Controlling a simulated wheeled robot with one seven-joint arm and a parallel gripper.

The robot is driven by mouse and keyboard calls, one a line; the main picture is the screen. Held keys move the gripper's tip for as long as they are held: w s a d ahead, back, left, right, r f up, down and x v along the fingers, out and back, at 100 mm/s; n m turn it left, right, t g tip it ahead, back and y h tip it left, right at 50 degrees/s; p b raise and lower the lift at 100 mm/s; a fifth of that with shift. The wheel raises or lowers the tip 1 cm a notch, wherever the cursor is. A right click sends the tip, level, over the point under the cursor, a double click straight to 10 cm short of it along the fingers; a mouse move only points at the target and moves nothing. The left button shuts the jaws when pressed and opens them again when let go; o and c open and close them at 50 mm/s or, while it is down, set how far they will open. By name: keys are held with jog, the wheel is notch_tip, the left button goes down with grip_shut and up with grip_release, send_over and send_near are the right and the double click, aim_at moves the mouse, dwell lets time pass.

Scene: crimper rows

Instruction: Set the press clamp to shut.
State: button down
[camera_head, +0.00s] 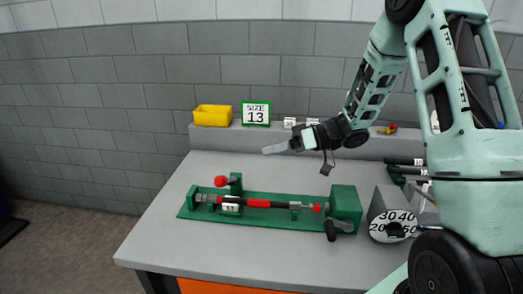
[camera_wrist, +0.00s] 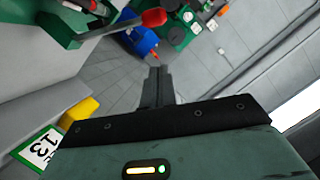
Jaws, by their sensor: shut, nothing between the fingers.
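A green press fixture (camera_head: 260,225) lies along the bench top. A red ball knob (camera_head: 221,181) sits at its left end, beside a small green upright (camera_head: 236,181); its lever appears to lean left. The knob also shows near the top of the wrist view (camera_wrist: 154,17), on a dark lever. I cannot tell how far the clamp is closed. A rod with red sleeves (camera_head: 258,204) lies along the fixture. My gripper (camera_head: 266,150) is shut and empty, held above and behind the fixture, apart from the knob. Its fingers show in the wrist view (camera_wrist: 157,75).
A green block (camera_head: 346,203) with a dark crank handle (camera_head: 341,226) ends the fixture at the right, next to a numbered dial (camera_head: 393,226). A yellow bin (camera_head: 212,115) and a "SIZE 13" sign (camera_head: 256,113) stand on the rear ledge. The bench front left (camera_head: 170,248) is clear.

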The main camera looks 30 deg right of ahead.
jog(key=w+a+f, duration=0.1)
jog(key=a+f, duration=0.1)
jog(key=a, duration=0.2)
jog(key=w+a+f+p, duration=0.1)
jog(key=a+f, duration=0.2)
jog(key=a, duration=0.2)
jog(key=shift+w+a, duration=0.25)
jog(key=shift+w, duration=0.15)
